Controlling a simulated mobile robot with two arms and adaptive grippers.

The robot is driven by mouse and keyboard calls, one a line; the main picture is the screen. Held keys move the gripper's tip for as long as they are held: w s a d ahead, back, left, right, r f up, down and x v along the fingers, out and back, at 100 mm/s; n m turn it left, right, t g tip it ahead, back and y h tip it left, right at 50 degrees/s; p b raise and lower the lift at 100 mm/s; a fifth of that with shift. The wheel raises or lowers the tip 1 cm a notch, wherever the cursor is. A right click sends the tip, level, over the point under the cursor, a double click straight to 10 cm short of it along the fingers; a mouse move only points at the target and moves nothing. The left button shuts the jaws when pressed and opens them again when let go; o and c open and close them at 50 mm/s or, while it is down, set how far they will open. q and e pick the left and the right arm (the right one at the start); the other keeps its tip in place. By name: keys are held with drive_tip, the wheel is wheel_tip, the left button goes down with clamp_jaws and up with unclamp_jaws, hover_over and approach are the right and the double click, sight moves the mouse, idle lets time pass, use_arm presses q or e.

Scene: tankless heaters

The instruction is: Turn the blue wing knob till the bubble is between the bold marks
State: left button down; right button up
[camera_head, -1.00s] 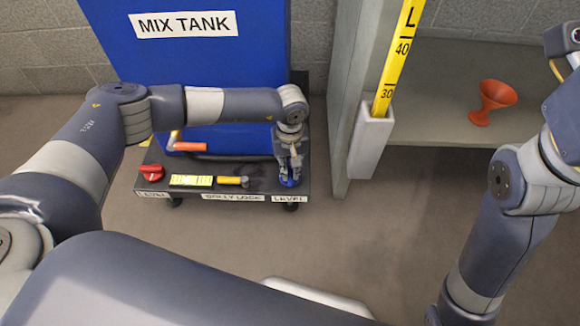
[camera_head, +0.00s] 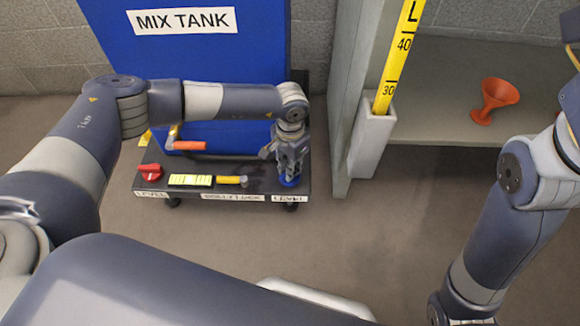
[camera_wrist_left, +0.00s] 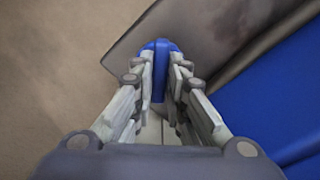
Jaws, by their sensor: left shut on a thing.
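The blue wing knob (camera_head: 289,181) is at the right front corner of the dolly under the tank. My left gripper (camera_head: 289,172) points down over it and is shut on its wing. The left wrist view shows the blue knob (camera_wrist_left: 159,48) between the two fingers (camera_wrist_left: 158,80). The yellow bubble level (camera_head: 190,180) lies on the dolly's front edge. Its dark marks show, but the bubble is too small to make out. My right arm (camera_head: 490,230) shows at the right; its gripper is out of view.
A red knob (camera_head: 150,171) and a yellow-handled part (camera_head: 232,180) sit on the dolly's front deck (camera_head: 263,188). The blue mix tank (camera_head: 200,70) stands behind. A grey shelf (camera_head: 440,125) with an orange funnel (camera_head: 497,98) and a yellow gauge stick (camera_head: 397,60) are to the right.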

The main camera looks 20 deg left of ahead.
use_arm(q)
drive_tip(key=shift+m, duration=1.2)
drive_tip(key=c, duration=1.6)
unclamp_jaws()
wheel_tip(320, 180, up, 12)
